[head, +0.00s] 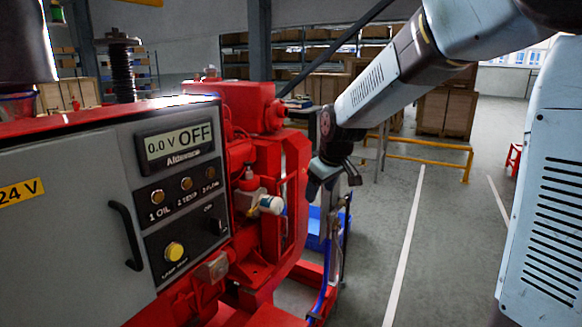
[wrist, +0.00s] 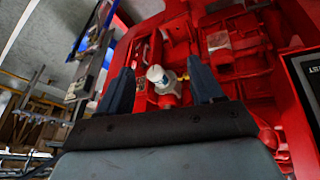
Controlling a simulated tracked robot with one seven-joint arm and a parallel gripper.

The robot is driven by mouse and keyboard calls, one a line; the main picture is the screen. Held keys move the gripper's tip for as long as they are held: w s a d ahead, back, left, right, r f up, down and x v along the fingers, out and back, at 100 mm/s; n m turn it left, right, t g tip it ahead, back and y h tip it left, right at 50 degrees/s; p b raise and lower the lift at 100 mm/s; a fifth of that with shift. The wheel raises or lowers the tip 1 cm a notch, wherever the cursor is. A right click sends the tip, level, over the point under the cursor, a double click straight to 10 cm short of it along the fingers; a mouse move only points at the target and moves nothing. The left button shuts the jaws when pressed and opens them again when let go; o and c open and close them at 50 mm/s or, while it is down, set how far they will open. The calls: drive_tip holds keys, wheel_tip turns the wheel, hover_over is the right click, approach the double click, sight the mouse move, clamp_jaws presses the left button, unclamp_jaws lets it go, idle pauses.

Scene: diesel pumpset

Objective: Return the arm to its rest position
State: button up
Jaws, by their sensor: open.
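My arm reaches in from the upper right of the head view and bends down at its wrist. My gripper (head: 334,182) hangs just right of the red pumpset (head: 295,165), with its fingers apart and nothing between them. In the wrist view my gripper (wrist: 162,82) shows two dark fingers spread wide. A white-capped fitting (head: 270,204) on the pumpset lies left of the gripper. In the wrist view the white cap (wrist: 158,77) appears between the fingers but beyond them. The gripper does not appear to touch it.
The grey control panel (head: 85,210) with its OFF display (head: 180,142) fills the left. A blue bin (head: 318,228) is low behind the gripper. A yellow rail (head: 428,144) and wooden crates (head: 447,112) stand farther back. The floor right of the pumpset is open.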

drive_tip(key=s+d+r+m, duration=0.2)
drive_tip(key=s+d, duration=0.3)
drive_tip(key=s, duration=0.4)
drive_tip(key=s+d+r+m+h, duration=0.1)
drive_tip(key=s+d+r+m, duration=0.1)
drive_tip(key=s+d, duration=0.3)
drive_tip(key=s+d+r+m+t, duration=0.1)
drive_tip(key=s+d+m, duration=0.3)
drive_tip(key=s, duration=1)
drive_tip(key=shift+d+r+h, duration=0.4)
drive_tip(key=shift+d+r, duration=0.3)
drive_tip(key=shift+d, duration=0.1)
drive_tip(key=shift+c, duration=0.2)
